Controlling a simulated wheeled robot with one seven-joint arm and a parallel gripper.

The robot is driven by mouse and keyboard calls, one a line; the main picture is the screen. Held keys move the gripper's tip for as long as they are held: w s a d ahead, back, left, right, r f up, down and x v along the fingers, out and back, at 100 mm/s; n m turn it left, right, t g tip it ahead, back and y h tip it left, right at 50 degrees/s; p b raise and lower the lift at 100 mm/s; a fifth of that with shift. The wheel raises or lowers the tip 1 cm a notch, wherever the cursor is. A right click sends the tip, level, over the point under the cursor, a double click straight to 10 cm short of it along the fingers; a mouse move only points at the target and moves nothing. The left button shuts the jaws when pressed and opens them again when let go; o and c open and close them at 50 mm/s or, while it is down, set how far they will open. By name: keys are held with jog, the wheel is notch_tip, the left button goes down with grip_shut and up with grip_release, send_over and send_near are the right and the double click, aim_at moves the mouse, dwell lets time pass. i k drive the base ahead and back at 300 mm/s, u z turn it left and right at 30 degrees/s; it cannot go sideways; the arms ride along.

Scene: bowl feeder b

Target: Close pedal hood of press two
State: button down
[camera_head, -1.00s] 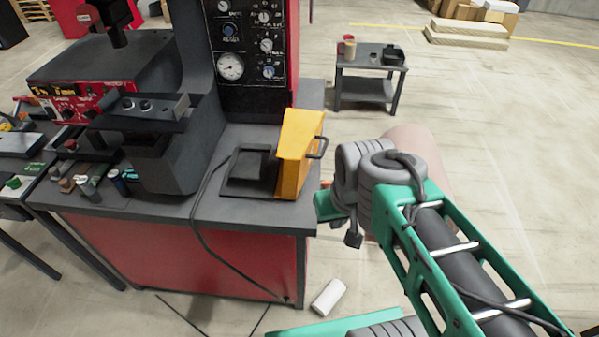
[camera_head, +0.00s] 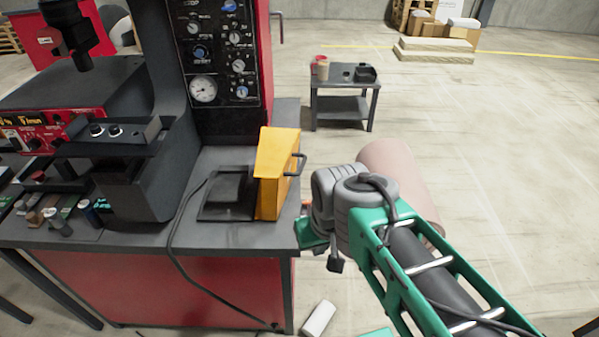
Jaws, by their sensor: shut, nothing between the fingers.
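The yellow pedal hood (camera_head: 278,175) stands tipped up on the right part of the press table. A dark handle (camera_head: 297,164) sticks out from its right side. The black pedal base (camera_head: 228,194) lies uncovered to the left of the hood, with a cable running from it over the table's front. My gripper (camera_head: 309,236) is at the end of my green and grey arm, to the right of and below the hood in the picture, apart from it. It is shut and holds nothing; its fingertips are mostly hidden by my wrist.
The press column with its gauge panel (camera_head: 215,60) rises behind the pedal. The grey table top (camera_head: 215,238) ends just left of my gripper. A small side table (camera_head: 345,95) stands farther back.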

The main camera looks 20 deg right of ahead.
aim_at(278, 152)
jog(key=k, duration=0.5)
jog(key=z, duration=0.6)
jog(key=i, duration=0.8)
jog(key=u, duration=1.85)
